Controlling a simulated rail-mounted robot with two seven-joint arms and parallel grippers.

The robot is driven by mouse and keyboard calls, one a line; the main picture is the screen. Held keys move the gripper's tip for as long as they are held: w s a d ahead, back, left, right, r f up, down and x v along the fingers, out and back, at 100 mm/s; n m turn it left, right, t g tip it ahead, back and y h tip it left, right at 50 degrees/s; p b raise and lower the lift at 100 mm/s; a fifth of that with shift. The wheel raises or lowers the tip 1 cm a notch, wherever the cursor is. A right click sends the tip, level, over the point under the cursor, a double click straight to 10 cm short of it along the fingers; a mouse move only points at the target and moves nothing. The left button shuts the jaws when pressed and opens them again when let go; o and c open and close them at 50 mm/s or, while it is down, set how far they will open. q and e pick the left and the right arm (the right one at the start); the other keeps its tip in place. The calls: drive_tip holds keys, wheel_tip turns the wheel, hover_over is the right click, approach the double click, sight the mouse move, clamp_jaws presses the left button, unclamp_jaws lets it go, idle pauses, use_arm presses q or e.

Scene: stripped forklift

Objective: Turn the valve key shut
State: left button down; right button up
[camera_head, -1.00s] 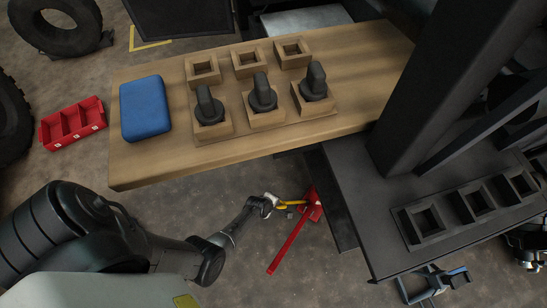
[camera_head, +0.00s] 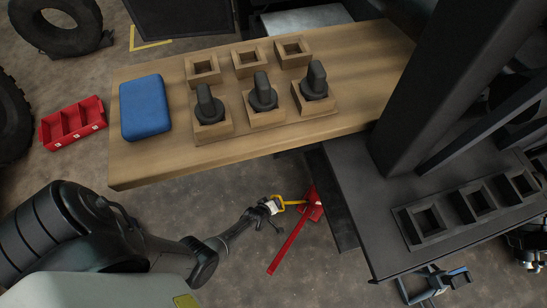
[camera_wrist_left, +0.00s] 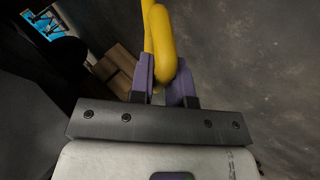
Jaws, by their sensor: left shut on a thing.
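The valve key is a yellow loop handle (camera_head: 292,202) below the front edge of the wooden table in the head view. It meets a red body (camera_head: 313,204) with a long red bar (camera_head: 288,246) slanting down to the left. My left gripper (camera_head: 275,206) is shut on the yellow handle from the left. In the left wrist view the yellow handle (camera_wrist_left: 163,45) passes between the purple fingers (camera_wrist_left: 164,82), which hide part of it. The joint between handle and red body is too small to make out. I cannot identify my right gripper in these frames.
The wooden table (camera_head: 150,165) overhangs behind the key. It bears a blue block (camera_head: 145,107) and several wooden sockets, some with black knobs. A dark metal platform (camera_head: 370,225) stands close right of the key. A red tray (camera_head: 73,123) lies left. Floor below is open.

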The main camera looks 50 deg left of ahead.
idle(0.3)
use_arm(q)
drive_tip(key=c, duration=1.1)
unclamp_jaws()
drive_tip(key=shift+s+r, duration=0.15)
drive_tip(key=shift+r, duration=0.1)
drive_tip(key=p+v, duration=0.9)
drive_tip(key=v, duration=0.4)
drive_tip(key=shift+p, duration=0.4)
drive_tip(key=shift+s+r, duration=0.1)
